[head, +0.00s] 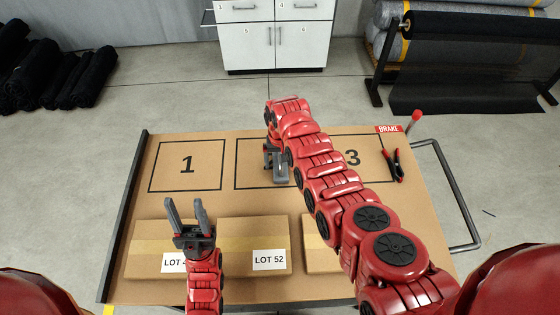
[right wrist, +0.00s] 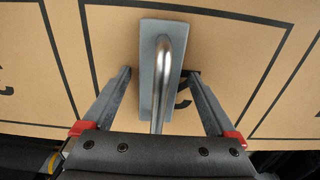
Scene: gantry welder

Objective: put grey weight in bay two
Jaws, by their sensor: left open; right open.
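The grey weight (head: 281,175) is a flat grey slab in the bay two outline (head: 237,165), mostly hidden by my right arm. In the right wrist view the weight (right wrist: 148,80) has a bent metal handle (right wrist: 163,60) and covers most of the bay's numeral. My right gripper (right wrist: 158,95) is open, one finger on each side of the weight, with gaps between. Whether the slab lies flat on the board is hard to tell. My left gripper (head: 187,213) is open and empty over the LOT box at the left.
Bay one (head: 187,165) is empty. Bay three (head: 352,157) is partly behind my right arm. Cardboard boxes, including LOT 52 (head: 253,243), line the cart's near side. A red and black clamp (head: 396,165) and brake lever (head: 415,120) are at the right.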

